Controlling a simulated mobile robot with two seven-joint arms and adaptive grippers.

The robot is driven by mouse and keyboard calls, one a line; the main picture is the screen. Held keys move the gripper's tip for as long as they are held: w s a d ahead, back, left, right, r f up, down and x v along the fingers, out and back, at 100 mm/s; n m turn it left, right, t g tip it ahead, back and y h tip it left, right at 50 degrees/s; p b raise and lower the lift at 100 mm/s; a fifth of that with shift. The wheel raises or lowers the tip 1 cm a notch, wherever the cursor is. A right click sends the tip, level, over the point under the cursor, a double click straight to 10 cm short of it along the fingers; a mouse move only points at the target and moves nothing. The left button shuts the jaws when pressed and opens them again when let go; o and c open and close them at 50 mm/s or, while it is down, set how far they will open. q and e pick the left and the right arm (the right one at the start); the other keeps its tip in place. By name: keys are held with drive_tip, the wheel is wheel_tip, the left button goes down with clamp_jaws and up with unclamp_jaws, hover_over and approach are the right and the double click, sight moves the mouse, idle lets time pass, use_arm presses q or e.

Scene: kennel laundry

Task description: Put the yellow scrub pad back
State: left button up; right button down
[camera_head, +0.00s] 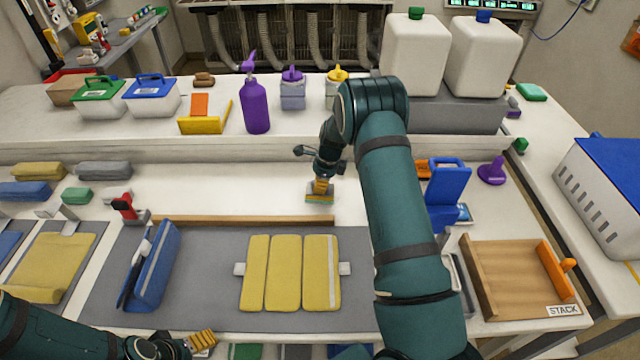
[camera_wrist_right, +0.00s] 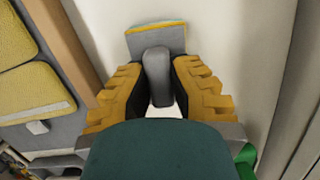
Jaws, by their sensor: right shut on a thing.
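The yellow scrub pad (camera_head: 319,198) is a small block with a grey layer and a thin green-blue edge. My right gripper (camera_head: 321,184) points down over the white worktop behind the wooden strip, with the pad below its fingertips. In the right wrist view, its yellow ridged fingers (camera_wrist_right: 160,85) are shut on the pad's grey upright handle (camera_wrist_right: 157,70). The pad (camera_wrist_right: 156,40) shows beyond them; I cannot tell whether it touches the worktop. My left gripper (camera_head: 203,341) is low at the front left edge, and its opening is unclear.
A wooden strip (camera_head: 245,220) edges the grey mat (camera_head: 205,290), which holds a folded yellow towel (camera_head: 285,272). A purple bottle (camera_head: 255,108) stands on the back ledge. A blue upright holder (camera_head: 446,185) stands right of my arm. White worktop left of the pad is clear.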

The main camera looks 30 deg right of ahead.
drive_tip(key=shift+f, duration=0.25)
drive_tip(key=c, duration=1)
unclamp_jaws()
drive_tip(key=shift+o, duration=0.2)
